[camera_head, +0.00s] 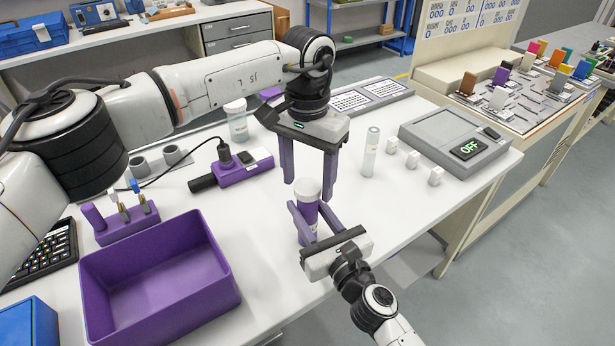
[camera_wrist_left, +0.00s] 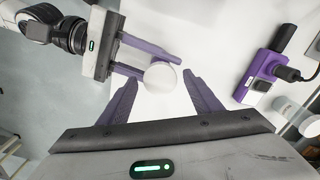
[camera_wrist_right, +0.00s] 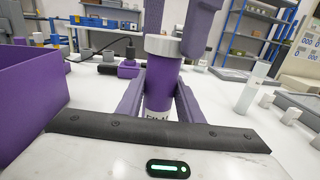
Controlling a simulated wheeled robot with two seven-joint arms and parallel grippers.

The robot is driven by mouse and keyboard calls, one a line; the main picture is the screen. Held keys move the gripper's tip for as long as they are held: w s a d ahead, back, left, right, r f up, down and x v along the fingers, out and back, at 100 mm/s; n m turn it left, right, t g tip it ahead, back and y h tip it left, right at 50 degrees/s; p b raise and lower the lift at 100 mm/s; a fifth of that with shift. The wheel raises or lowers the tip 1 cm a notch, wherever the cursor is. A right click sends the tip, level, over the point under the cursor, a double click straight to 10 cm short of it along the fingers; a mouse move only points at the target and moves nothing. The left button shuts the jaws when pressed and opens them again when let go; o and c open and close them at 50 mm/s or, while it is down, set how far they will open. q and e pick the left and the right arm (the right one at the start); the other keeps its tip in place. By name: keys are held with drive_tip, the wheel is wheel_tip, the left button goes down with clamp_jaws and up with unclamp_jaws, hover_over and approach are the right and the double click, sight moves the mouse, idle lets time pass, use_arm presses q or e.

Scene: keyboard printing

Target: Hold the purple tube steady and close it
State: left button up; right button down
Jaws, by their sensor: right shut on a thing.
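The purple tube (camera_head: 308,215) stands upright near the front of the white table, with a white cap (camera_head: 308,189) on its top. My right gripper (camera_head: 307,207) is shut on the tube's body below the cap; the right wrist view shows its fingers on both sides of the tube (camera_wrist_right: 160,85). My left gripper (camera_head: 308,181) points down from above. Its fingers are apart, and in the left wrist view the round cap (camera_wrist_left: 160,76) lies between and below the fingertips with gaps on each side. How tightly the cap is seated cannot be told.
An open purple bin (camera_head: 160,280) stands at the left front. A purple device with a plugged cable (camera_head: 240,168), a white-capped clear bottle (camera_head: 237,120), a clear tube (camera_head: 370,152) and a grey box reading OFF (camera_head: 455,135) stand around. Small white blocks (camera_head: 413,160) lie right.

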use_arm(q)
drive_tip(key=shift+r, duration=0.1)
wheel_tip(320, 180, up, 4)
drive_tip(key=shift+r, duration=0.15)
idle(0.5)
drive_tip(key=shift+c, duration=0.5)
